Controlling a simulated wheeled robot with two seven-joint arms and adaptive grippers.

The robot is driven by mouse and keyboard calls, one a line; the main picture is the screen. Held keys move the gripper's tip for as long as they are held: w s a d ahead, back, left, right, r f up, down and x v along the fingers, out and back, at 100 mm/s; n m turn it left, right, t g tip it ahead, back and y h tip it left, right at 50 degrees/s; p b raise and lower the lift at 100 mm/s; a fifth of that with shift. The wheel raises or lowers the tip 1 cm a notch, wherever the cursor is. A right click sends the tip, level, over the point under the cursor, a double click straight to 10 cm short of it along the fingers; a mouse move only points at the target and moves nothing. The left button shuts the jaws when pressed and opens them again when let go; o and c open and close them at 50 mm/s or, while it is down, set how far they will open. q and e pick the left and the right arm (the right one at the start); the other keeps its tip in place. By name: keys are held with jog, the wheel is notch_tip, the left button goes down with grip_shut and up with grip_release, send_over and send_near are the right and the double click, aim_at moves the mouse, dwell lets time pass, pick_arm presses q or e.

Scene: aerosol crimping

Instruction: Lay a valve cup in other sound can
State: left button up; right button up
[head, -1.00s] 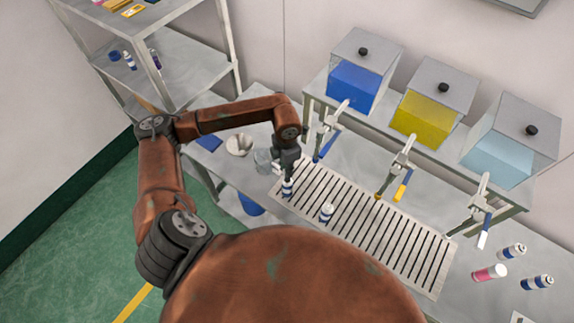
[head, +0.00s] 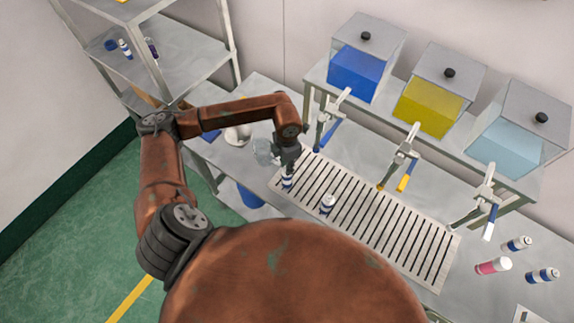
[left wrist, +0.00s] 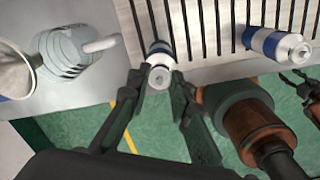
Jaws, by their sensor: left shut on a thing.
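My left gripper (head: 288,163) points down over a blue-and-white can (head: 287,182) at the left end of the slotted grate. In the left wrist view, its fingertips (left wrist: 158,80) are shut on a small pale round piece with a central stub, which looks like the valve cup (left wrist: 158,77). It lines up with the mouth of the can (left wrist: 159,50); I cannot tell whether it is seated. A second blue-and-white can (head: 327,204) stands on the grate to the right. My right gripper (left wrist: 298,80) shows at the right edge of the left wrist view, its opening unclear.
A glass beaker (head: 263,151) and a white funnel-like bowl (head: 238,136) stand left of the grate (head: 385,225). Dispensing taps (head: 402,158) overhang its back edge. A pink can (head: 493,265) and two blue-and-white cans lie at the right. A shelf (head: 170,62) stands back left.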

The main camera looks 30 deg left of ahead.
dwell(0.6)
dwell(0.5)
pick_arm(q)
jog(key=shift+b, duration=0.85)
dwell(0.4)
dwell(0.3)
jog(key=o, duration=0.8)
jog(key=shift+c, duration=0.2)
jog(key=o, duration=0.6)
jog(key=shift+c, duration=0.2)
